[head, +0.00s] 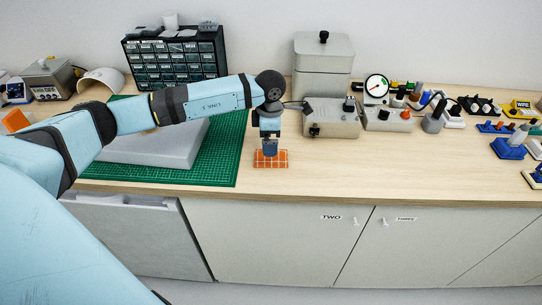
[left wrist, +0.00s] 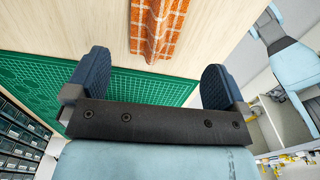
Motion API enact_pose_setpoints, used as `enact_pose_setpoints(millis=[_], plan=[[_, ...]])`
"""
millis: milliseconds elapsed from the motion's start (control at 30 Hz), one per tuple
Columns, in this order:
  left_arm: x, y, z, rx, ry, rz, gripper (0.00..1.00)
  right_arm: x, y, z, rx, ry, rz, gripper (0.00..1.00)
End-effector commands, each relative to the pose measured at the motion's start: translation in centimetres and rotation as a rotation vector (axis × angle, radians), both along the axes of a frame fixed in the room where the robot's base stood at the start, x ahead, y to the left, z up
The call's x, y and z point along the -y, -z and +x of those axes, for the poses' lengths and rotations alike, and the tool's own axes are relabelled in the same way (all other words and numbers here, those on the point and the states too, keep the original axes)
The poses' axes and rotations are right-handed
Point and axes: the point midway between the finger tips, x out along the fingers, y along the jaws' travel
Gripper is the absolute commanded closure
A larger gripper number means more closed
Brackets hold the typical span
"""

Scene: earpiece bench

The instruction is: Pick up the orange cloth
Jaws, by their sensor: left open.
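The orange cloth (head: 281,159), with a pale checked grid, lies on the wooden bench near its front edge, just right of the green mat. In the left wrist view the cloth (left wrist: 158,28) is raised in folds and runs out of the top of the picture. My left gripper (head: 270,150) points down over the cloth in the head view and hides part of it. In the left wrist view my left gripper (left wrist: 155,68) is open, with the near end of the cloth in line with the gap between its fingers. Nothing is held. My right gripper is not in view.
A green cutting mat (head: 222,165) with a grey slab (head: 165,152) lies to the left. A drawer cabinet (head: 175,60) stands behind. Grey boxes with knobs (head: 330,118) stand behind the cloth to the right. The bench right of the cloth is clear.

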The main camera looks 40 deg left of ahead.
Motion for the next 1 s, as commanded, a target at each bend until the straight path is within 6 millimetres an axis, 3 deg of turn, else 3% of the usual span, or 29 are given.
enact_pose_setpoints(millis=[267,600,867,1000], plan=[[0.0,2.3,0.1,-0.002,0.0,-0.001,0.0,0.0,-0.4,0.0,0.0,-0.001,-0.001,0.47],[0.0,6.8,0.5,0.0,0.0,-0.002,0.0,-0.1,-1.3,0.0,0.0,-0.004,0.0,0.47],[0.0,7.1,0.5,0.002,0.0,-0.002,0.0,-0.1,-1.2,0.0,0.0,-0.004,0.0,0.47],[0.0,7.1,0.5,0.002,0.0,-0.002,0.3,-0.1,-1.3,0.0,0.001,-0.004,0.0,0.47]])
